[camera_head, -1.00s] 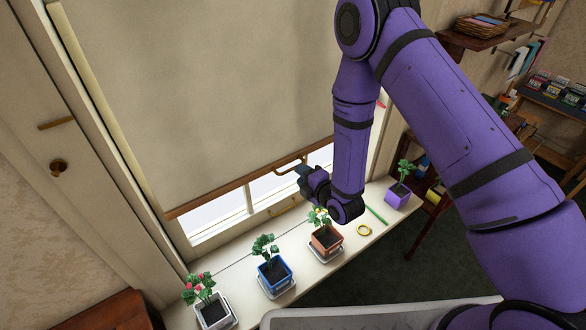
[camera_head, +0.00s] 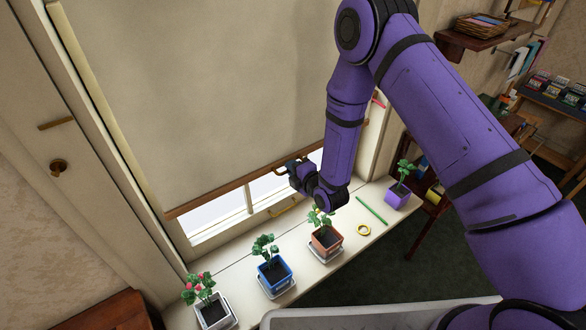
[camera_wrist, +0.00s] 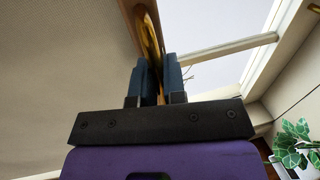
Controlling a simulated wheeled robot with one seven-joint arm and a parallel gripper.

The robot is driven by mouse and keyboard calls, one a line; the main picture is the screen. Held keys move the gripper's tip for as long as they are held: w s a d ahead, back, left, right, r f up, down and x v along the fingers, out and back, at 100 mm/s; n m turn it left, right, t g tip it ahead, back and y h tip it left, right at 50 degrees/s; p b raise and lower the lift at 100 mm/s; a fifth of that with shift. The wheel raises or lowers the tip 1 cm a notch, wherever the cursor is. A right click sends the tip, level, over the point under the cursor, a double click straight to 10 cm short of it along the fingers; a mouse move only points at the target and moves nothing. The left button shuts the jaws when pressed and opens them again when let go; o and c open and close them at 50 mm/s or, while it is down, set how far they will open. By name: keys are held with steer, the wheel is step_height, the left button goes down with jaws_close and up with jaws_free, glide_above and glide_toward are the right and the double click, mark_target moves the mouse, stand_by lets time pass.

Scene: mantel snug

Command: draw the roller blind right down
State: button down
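The beige roller blind (camera_head: 200,100) hangs over the window, its wooden bottom bar (camera_head: 225,188) above the sill with a strip of glass showing below. A brass pull handle (camera_head: 278,172) sits at the bar's right part and also shows in the wrist view (camera_wrist: 150,40). My gripper (camera_head: 290,168) is at this handle, partly hiding it. In the wrist view its two dark blue fingers (camera_wrist: 156,80) stand a little apart, with the brass handle in line with the gap. Contact with the handle is hard to make out.
The sill (camera_head: 325,275) below carries several potted plants, including a blue pot (camera_head: 275,272) and a terracotta pot (camera_head: 326,240) close under my gripper. A yellow ring (camera_head: 364,230) and a green stick (camera_head: 371,210) lie at the right.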

step_height(320, 180, down, 14)
stand_by(0.6)
steer(key=c, duration=1.2)
jaws_free()
steer(key=v, duration=1)
steer(key=shift+s+d+r, duration=0.15)
steer(key=shift+s+d, duration=0.05)
steer(key=shift+s, duration=0.15)
steer(key=shift+c, duration=0.5)
